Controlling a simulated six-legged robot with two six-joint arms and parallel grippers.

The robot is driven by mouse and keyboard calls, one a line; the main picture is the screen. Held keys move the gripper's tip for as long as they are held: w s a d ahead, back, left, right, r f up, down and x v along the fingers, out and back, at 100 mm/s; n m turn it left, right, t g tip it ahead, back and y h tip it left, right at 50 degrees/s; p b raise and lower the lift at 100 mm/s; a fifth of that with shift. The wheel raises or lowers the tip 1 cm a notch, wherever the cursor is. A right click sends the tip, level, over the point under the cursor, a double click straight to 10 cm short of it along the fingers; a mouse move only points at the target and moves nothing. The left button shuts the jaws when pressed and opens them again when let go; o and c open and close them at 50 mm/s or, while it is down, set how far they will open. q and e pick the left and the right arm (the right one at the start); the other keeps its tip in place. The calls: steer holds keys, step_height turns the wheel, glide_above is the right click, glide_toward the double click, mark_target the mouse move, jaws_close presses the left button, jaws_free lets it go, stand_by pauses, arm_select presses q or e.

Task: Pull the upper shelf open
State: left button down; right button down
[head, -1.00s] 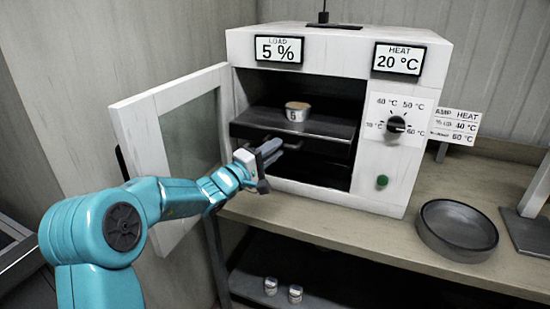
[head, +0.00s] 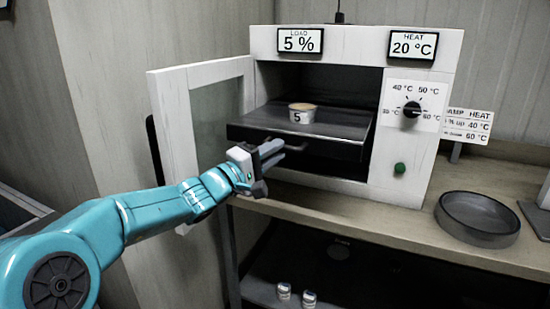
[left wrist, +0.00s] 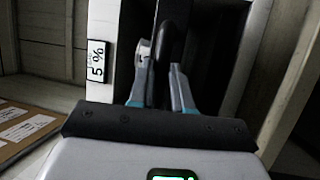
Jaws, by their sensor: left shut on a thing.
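The upper shelf (head: 345,122) is a dark slab in the white oven (head: 350,50). Its front edge sticks out past the oven's opening. A small cup (head: 302,116) marked 5 stands upright on it. My left gripper (head: 273,153) is at the shelf's front, shut on the shelf handle (head: 297,147), which is partly hidden by the fingers. In the left wrist view, the fingers (left wrist: 162,82) close around a dark bar. The right gripper is not in view.
The oven door (head: 200,115) stands open at the left, close beside my left arm. A round grey dish (head: 478,218) sits on the bench (head: 400,225) at the right. Two small jars (head: 297,296) stand on a lower rack. The oven panel has a knob (head: 411,109) and green button (head: 399,168).

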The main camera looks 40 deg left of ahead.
arm_select(q)
steer(key=shift+s, duration=0.1)
stand_by(0.3)
steer(key=c, duration=1.1)
jaws_free()
steer(key=shift+o, duration=0.2)
steer(key=b+v, duration=0.2)
steer(key=v, duration=1.4)
steer(key=shift+s+f, duration=0.1)
